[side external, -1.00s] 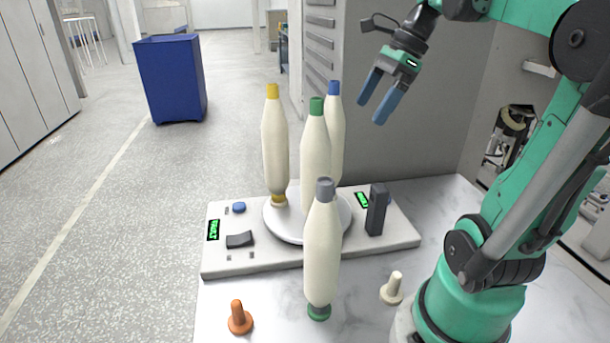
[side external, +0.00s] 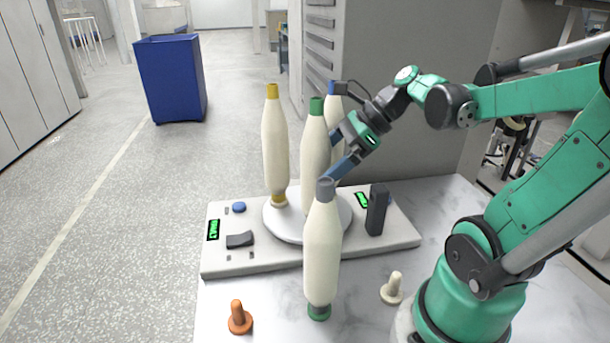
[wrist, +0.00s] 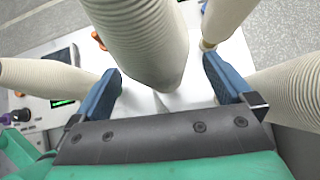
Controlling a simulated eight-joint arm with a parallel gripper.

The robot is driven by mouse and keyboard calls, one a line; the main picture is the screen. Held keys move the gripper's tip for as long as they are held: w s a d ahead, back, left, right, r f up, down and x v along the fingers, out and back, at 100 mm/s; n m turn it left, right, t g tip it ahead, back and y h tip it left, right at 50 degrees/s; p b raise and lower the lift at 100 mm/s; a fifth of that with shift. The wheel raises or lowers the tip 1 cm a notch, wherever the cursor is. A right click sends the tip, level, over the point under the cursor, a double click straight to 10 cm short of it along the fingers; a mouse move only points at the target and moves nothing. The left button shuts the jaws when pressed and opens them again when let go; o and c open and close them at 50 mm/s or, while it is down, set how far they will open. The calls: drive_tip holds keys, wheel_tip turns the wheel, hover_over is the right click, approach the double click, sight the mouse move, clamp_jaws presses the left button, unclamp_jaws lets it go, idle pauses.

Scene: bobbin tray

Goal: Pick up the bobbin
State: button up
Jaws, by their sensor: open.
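Three cream bobbins stand on a round white plate (side external: 283,231) on the tray unit: a yellow-capped bobbin (side external: 274,150), a green-capped bobbin (side external: 313,155) and, partly hidden behind it, a blue-capped bobbin (side external: 336,110). A grey-capped bobbin (side external: 322,255) with a green foot stands upright in front. My gripper (side external: 332,158) is tilted, with open blue fingers close to the right side of the green-capped bobbin. In the wrist view a large bobbin body (wrist: 140,45) shows between and beyond the spread fingers (wrist: 165,92); I cannot tell whether they touch it.
The white base (side external: 250,262) carries a switch, displays and a dark upright block (side external: 377,210). An orange peg (side external: 239,318) and a cream peg (side external: 393,289) stand on the table. Other bobbins crowd both sides of my gripper in the wrist view. A blue bin (side external: 172,80) stands on the floor behind.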

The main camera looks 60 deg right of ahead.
drive_tip(key=shift+w+a+f, duration=0.15)
drive_tip(key=shift+w+f, duration=0.05)
drive_tip(key=shift+f, duration=0.05)
drive_tip(key=c, duration=1.4)
drive_tip(key=shift+c, duration=0.2)
drive_tip(key=shift+r, duration=0.1)
